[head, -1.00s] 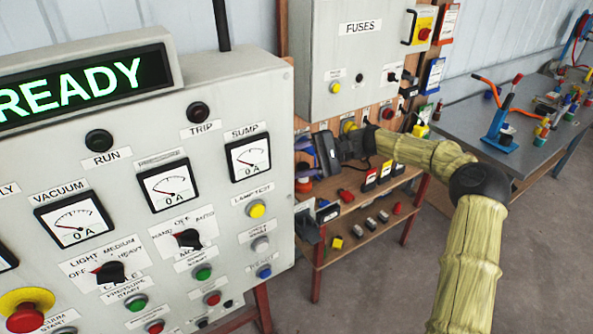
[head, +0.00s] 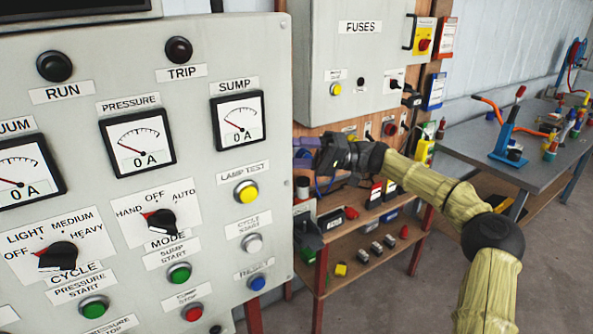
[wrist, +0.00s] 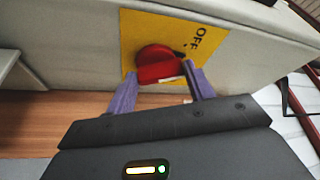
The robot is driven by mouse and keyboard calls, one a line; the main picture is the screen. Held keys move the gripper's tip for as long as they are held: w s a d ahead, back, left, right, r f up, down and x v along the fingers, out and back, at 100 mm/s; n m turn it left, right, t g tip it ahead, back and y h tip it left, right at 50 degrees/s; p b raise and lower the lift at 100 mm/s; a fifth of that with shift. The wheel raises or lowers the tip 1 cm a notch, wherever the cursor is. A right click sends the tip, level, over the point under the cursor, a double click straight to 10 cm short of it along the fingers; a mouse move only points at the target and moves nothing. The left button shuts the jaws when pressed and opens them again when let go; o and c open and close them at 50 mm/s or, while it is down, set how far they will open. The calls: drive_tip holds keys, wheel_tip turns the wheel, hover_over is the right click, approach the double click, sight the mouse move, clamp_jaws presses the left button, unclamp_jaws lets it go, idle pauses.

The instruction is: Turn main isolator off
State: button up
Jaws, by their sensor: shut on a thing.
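The isolator's red rotary knob (wrist: 158,66) sits on a yellow plate (wrist: 205,55) marked OFF, on a grey wall in the wrist view. My gripper (wrist: 158,73) has its two purple fingers on either side of the knob, shut on it. In the head view my gripper (head: 333,158) is beside the right edge of the grey control panel (head: 275,60). The knob and its plate are hidden there. The knob's exact setting is hard to tell.
A grey fuse box (head: 350,75) hangs behind my gripper, with a yellow plate and red switch (head: 424,44) beside it. A wooden shelf (head: 350,285) with small parts stands below. A workbench (head: 485,160) is at right; the floor in front of it is clear.

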drive_tip(key=shift+w+f+n+g+y+b, duration=0.15)
drive_tip(key=shift+n+g+b, duration=0.3)
drive_tip(key=shift+n+b, duration=0.65)
drive_tip(key=shift+s+f+n+g+y+b, duration=0.2)
drive_tip(key=shift+n+g+b, duration=0.25)
drive_tip(key=shift+n+b, duration=0.65)
drive_tip(key=shift+r, duration=0.15)
drive_tip(key=o, duration=1)
drive_tip(key=shift+w, duration=0.2)
drive_tip(key=shift+p+v, duration=0.65)
drive_tip(key=shift+v, duration=8.05)
